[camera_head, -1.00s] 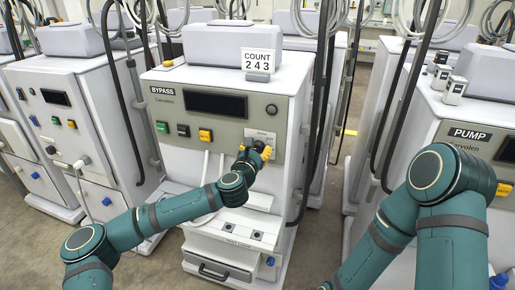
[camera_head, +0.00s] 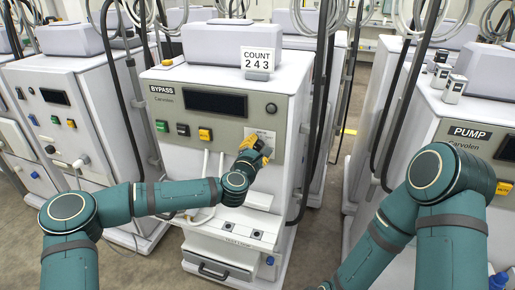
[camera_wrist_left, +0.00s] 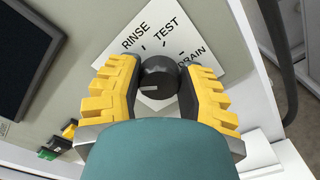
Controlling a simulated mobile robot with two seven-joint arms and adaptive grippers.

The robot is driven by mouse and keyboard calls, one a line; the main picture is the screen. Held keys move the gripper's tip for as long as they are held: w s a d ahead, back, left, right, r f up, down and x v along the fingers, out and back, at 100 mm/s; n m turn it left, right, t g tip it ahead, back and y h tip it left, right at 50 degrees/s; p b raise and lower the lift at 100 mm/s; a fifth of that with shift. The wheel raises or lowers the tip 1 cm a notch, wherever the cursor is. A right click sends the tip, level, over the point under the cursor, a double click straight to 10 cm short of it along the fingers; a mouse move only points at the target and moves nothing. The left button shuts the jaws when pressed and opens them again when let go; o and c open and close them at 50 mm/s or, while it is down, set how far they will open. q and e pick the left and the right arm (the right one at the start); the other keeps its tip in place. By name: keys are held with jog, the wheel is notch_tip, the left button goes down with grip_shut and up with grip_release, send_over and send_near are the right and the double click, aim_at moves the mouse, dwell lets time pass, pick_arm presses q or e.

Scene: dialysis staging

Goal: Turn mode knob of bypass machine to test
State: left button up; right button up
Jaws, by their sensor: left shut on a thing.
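The bypass machine (camera_head: 225,128) stands in the middle of the head view, with a BYPASS label at its top left. Its mode knob (camera_wrist_left: 158,80) is dark and round in the left wrist view, on a white plate (camera_wrist_left: 181,28) marked RINSE, TEST and DRAIN. A short pale mark shows on the knob's face; I cannot tell which word it lines up with. My left gripper (camera_head: 262,147) has its yellow-padded fingers on both sides of the knob, shut on it, and also shows in the left wrist view (camera_wrist_left: 160,92). In the head view the gripper hides the knob. My right gripper is out of view.
Green, black and yellow buttons (camera_head: 205,134) sit left of the plate. A COUNT 243 card (camera_head: 257,59) stands on the machine's top. Black hoses hang along its right side. A PUMP machine (camera_head: 478,133) stands at the right, behind my right arm.

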pick_arm(q)
jog(key=m+b, duration=0.1)
jog(key=m, duration=0.4)
jog(key=shift+m, duration=0.4)
jog(key=m, duration=0.3)
jog(key=shift+r+m+b, duration=0.1)
jog(key=shift+m+b, duration=0.2)
jog(key=m, duration=1.1)
jog(key=shift+f, duration=0.2)
jog(key=shift+w+a+m, duration=0.1)
jog(key=shift+m, duration=0.2)
jog(key=o, duration=1.2)
jog(key=shift+f, duration=0.1)
